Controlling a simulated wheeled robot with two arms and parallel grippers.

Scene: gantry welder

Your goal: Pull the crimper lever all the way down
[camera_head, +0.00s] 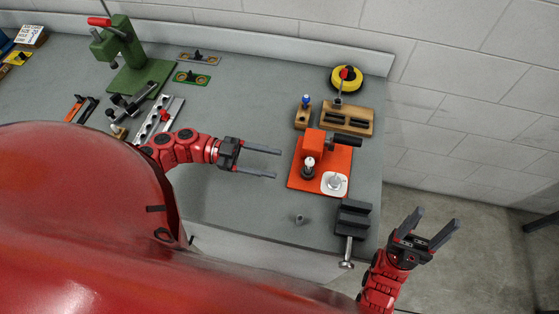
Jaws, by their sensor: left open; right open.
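An orange bench tool (316,145) stands on an orange-red base plate on the right part of the bench. A black cylindrical grip (346,140) sticks out from it to the right. A green press-like tool (121,45) with a red handle (98,21) stands at the far left; I cannot tell for sure which of these is the crimper. My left gripper (278,164) is open and empty, just left of the orange base plate, fingers pointing right. My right gripper (438,217) is open and empty, beyond the bench's right edge.
A black vise (354,220) sits at the bench's front right edge. A small grey cylinder (299,219) stands left of it. A wooden block (347,118) and a yellow ring-shaped item (346,79) lie behind the orange tool. The bench middle is clear.

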